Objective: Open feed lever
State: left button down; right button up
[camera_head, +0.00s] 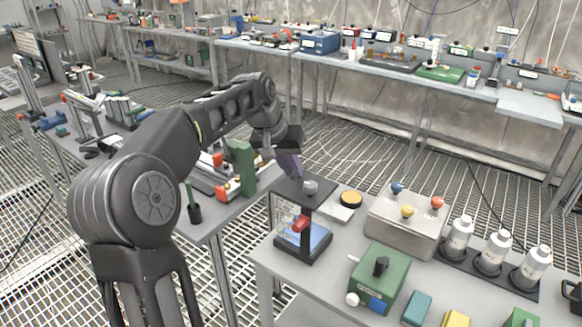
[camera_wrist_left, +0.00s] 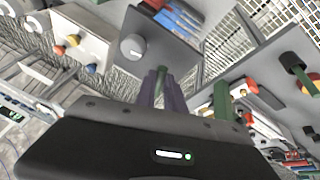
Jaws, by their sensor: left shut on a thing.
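My right gripper is out of view.
A steel box (camera_head: 405,226) with coloured knobs, a green box (camera_head: 378,279) and several white bottles (camera_head: 459,237) stand right of the stand. A green block (camera_head: 241,165) and red-ended parts fill the table to the left. A gap with grating floor separates the tables.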

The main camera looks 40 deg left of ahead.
pick_arm(q)
jog(key=d+n+y, duration=0.1)
jog(key=n, duration=0.1)
jog(key=w+d+n+y+b, duration=0.1)
jog(key=n, duration=0.1)
jog(key=shift+n, duration=0.3)
jog(key=n, duration=0.1)
jog(key=w+d+n+y, duration=0.1)
jog(key=n, duration=0.1)
jog(key=shift+n+g, duration=0.3)
jog(key=shift+g, duration=0.1)
jog(key=n, duration=0.1)
jog(key=n+y, duration=0.1)
jog(key=w, duration=0.1)
jog(key=shift+d+r+n+g, duration=0.1)
jog(key=shift+d+n+g, duration=0.15)
jog(key=shift+n+g, duration=0.15)
jog(key=shift+w+d+n+g+y+p, duration=0.1)
jog(key=shift+w+n+g+y+p, duration=0.25)
jog(key=shift+n, duration=0.6)
jog(key=shift+w+n+g+y+p, duration=0.3)
jog(key=shift+n+g+p, duration=0.1)
jog(key=shift+n, duration=0.55)
jog(key=c, duration=1.4)
grip_release()
jog(key=shift+c, duration=0.2)
